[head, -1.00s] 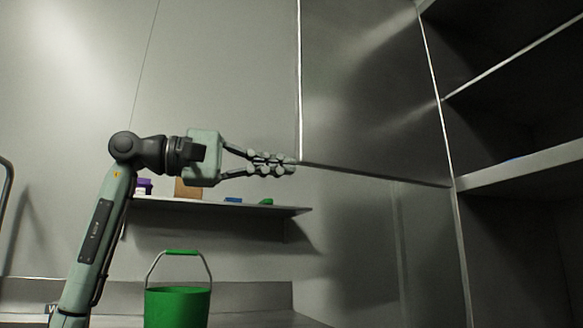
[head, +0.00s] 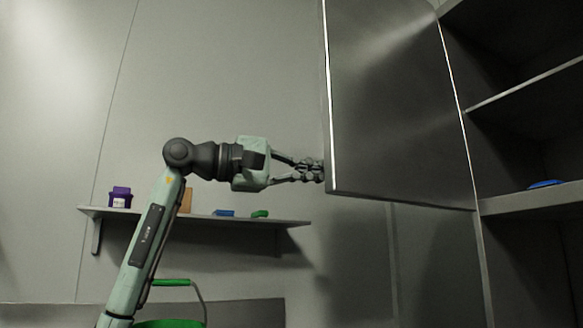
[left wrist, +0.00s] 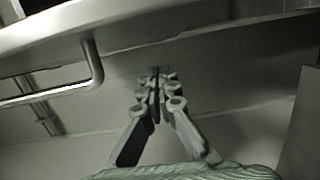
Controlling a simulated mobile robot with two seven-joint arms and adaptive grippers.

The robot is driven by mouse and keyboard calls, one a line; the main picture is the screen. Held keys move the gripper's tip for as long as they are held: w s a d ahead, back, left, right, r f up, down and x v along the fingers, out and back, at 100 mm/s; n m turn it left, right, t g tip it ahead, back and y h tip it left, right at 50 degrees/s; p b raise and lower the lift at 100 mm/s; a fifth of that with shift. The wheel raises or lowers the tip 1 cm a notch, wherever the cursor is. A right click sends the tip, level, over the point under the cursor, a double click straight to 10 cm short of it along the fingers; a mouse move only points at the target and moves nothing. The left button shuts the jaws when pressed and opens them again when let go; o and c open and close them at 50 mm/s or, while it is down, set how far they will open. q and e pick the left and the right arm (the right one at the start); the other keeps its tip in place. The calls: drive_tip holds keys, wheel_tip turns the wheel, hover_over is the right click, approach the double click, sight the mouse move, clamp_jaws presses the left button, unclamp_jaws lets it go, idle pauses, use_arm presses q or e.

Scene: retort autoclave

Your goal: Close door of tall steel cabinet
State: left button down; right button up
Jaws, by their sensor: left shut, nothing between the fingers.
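The tall steel cabinet (head: 478,262) stands at the right in the head view, its shelves open to view. Its door (head: 392,100) stands open, swung out to the left, with its lower edge above the wall shelf's height. My left gripper (head: 318,170) is shut and empty. Its fingertips are at the free left edge of the door, near the lower corner; I cannot tell whether they touch it. The left wrist view also shows the shut fingers (left wrist: 160,88) in front of grey surfaces. My right gripper is in neither view.
A wall shelf (head: 262,221) behind my arm holds a purple jar (head: 119,197), a brown item (head: 185,201), a blue item (head: 223,213) and a green item (head: 260,214). A green bucket (head: 170,324) stands below. A blue object (head: 545,184) lies on a cabinet shelf.

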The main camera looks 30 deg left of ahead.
sight(336, 166)
use_arm(q)
drive_tip(key=s+d, duration=0.2)
drive_tip(key=d, duration=0.1)
drive_tip(key=shift+d, duration=0.2)
idle(0.3)
